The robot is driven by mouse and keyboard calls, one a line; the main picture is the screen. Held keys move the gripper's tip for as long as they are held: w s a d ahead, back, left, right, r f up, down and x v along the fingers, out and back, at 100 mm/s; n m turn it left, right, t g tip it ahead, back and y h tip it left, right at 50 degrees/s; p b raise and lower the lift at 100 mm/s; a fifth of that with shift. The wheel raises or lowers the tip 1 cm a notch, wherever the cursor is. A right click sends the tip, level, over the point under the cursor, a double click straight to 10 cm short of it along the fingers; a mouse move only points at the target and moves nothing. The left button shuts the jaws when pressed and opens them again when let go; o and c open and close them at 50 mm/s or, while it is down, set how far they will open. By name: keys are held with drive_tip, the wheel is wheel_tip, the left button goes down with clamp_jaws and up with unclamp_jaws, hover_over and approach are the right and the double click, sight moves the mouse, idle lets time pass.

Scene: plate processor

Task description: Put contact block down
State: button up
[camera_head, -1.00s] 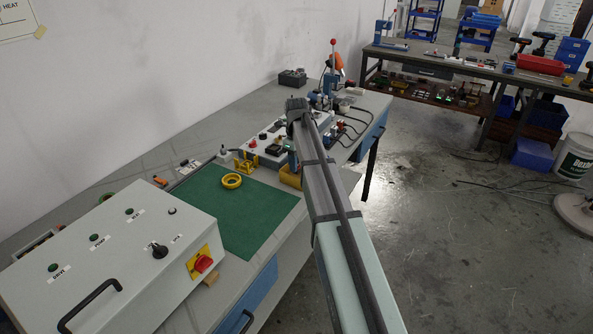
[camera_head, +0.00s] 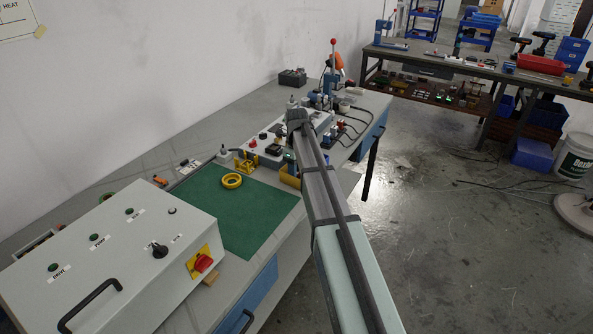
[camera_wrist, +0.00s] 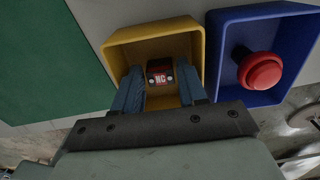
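The contact block (camera_wrist: 160,73) is small and dark red with a white "NC" mark and two light screw heads. In the wrist view it is between the two blue fingers of my gripper (camera_wrist: 161,82), which look shut on it at its sides. Block and fingertips are inside the outline of the yellow bin (camera_wrist: 112,52). Whether the block touches the bin floor cannot be told. In the head view the yellow bin (camera_head: 288,178) is partly behind my arm, and the block is hidden there.
A blue bin with a red push button (camera_wrist: 262,71) stands right of the yellow bin. A green mat (camera_head: 240,215) with a yellow ring (camera_head: 231,181) lies left of it. A grey control box (camera_head: 115,262) stands in front. The bench's right edge is close to the bins.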

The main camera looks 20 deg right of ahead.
wheel_tip(320, 180, up, 12)
drive_tip(key=shift+r, duration=0.15)
idle(0.5)
